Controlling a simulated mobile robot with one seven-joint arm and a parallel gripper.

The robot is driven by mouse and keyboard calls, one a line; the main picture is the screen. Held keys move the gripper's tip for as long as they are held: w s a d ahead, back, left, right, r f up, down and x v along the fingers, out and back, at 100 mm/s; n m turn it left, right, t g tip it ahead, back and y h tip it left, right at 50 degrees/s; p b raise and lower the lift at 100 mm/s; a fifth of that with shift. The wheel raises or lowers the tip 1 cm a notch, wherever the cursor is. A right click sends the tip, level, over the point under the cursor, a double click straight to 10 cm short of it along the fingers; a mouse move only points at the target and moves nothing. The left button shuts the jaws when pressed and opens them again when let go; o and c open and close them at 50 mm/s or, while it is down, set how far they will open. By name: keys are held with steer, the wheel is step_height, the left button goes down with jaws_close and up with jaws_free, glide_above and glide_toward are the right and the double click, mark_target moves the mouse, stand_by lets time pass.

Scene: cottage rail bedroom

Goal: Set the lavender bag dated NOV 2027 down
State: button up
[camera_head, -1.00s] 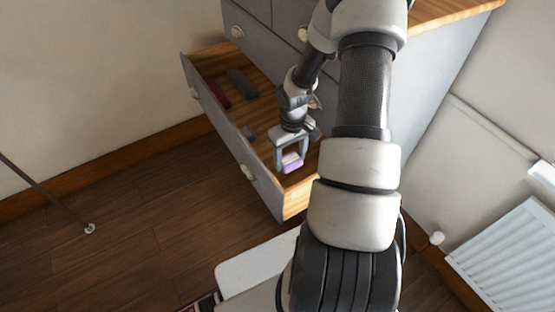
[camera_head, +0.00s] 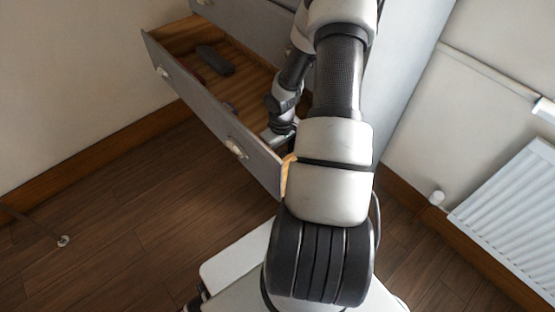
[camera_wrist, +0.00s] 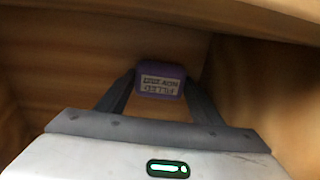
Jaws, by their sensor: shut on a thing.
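My gripper (camera_wrist: 160,84) is shut on a small purple lavender bag (camera_wrist: 160,70), one finger on each side. The bag has a pale label that appears upside down and is too blurred to read with certainty. Wooden walls surround it in the wrist view, inside the open drawer (camera_head: 222,128). In the head view my wrist reaches down behind the drawer's grey front near its right end. The fingers and the bag are hidden there. I cannot tell whether the bag touches the drawer floor.
A dark grey object (camera_head: 215,61) and a dark red object (camera_head: 188,72) lie toward the drawer's left end. The grey dresser stands behind. A white radiator (camera_head: 510,215) is on the right wall.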

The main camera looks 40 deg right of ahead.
steer(key=shift+f, duration=0.1)
steer(key=o, duration=1)
step_height(320, 180, up, 12)
steer(key=p, duration=0.3)
steer(key=shift+r+p, duration=0.2)
steer(key=shift+p, duration=0.15)
